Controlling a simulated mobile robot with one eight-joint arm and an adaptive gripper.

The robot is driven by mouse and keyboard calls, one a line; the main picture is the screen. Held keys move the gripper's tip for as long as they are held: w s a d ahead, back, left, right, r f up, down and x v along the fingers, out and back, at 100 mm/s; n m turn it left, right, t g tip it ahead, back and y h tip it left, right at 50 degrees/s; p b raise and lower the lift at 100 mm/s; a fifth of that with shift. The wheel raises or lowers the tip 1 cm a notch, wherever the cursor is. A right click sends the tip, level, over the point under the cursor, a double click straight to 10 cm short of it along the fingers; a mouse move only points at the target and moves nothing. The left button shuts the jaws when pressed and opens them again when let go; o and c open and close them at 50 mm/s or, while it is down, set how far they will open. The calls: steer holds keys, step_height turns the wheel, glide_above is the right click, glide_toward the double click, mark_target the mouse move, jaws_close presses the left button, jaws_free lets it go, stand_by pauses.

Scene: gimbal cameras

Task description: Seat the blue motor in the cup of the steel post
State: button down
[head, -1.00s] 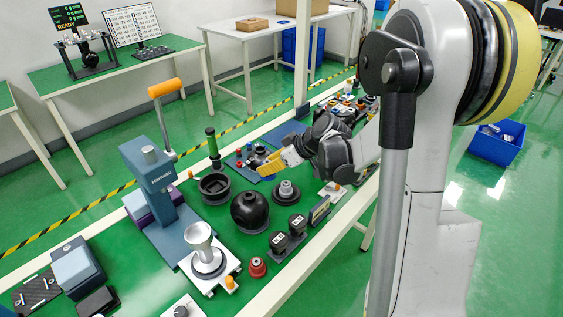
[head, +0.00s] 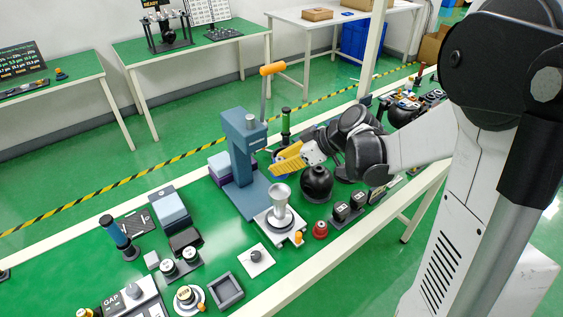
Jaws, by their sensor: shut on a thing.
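The steel post (head: 280,205) stands upright on a white plate on the green bench, with a flared cup at its top. My gripper (head: 280,166) has yellow fingers and is above the bench, behind and above the cup and apart from it. It is beside the blue-grey press. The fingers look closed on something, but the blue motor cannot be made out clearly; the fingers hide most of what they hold. I cannot see the inside of the cup clearly.
The blue-grey press (head: 240,160) with an orange-handled lever stands close to the left of my gripper. A black round flask-like body (head: 316,183) stands to the right of the post. A red knob (head: 320,229) and black blocks (head: 347,207) lie nearer the front edge.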

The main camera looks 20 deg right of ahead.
steer(key=shift+f+b, duration=2.55)
steer(key=shift+f, duration=0.35)
steer(key=shift+f+b, duration=1.3)
steer(key=c, duration=1.1)
jaws_free()
steer(key=v, duration=1.2)
steer(key=shift+s, duration=0.1)
